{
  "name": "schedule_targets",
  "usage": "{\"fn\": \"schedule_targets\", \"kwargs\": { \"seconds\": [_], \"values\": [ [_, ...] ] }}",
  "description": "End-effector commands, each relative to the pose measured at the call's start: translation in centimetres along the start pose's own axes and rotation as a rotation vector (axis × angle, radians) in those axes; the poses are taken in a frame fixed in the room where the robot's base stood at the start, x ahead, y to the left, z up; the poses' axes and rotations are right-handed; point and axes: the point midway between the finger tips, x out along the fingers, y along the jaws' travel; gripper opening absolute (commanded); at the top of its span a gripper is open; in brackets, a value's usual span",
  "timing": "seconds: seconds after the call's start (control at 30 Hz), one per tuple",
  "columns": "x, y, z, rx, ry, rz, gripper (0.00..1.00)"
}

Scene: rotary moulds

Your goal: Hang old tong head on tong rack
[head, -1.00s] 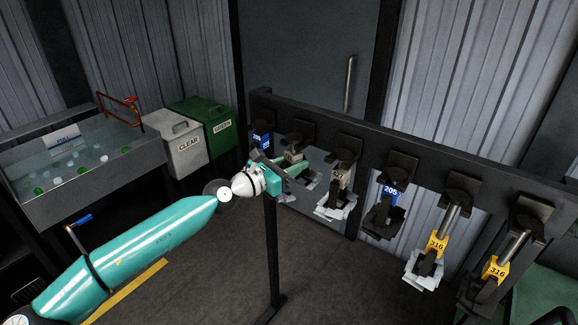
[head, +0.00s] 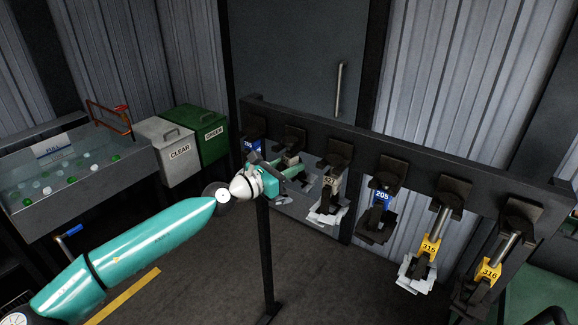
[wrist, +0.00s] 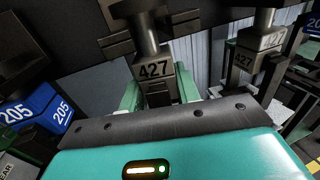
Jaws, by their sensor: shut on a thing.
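The tong rack (head: 400,163) is a long dark bar with several bracket hooks. My gripper (head: 294,168) is at its second hook from the left, shut on a grey tong head (head: 291,158). In the wrist view this tong head (wrist: 154,70) is marked 427, between my green fingers. Its stem rises to a dark bracket (wrist: 130,9); I cannot tell whether the bracket bears it. My gripper body hides its lower part. Another grey 427 tong head (head: 331,182) hangs on the third hook.
Blue 205 tong heads hang at the far left (head: 251,146) and on the fourth hook (head: 382,197). Yellow 316 heads (head: 430,246) hang at the right. CLEAR (head: 172,153) and GREEN (head: 206,134) bins and a water tank (head: 85,180) stand at left.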

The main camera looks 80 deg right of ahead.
Motion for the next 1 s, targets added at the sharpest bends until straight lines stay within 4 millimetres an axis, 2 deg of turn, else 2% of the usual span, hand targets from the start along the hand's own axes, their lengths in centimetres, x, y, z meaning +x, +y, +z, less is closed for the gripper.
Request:
{"fn": "schedule_targets", "kwargs": {
  "seconds": [1.0],
  "values": [
    [-0.14,-0.01,-0.75,0.0,-0.002,0.001,0.0]
  ]
}}
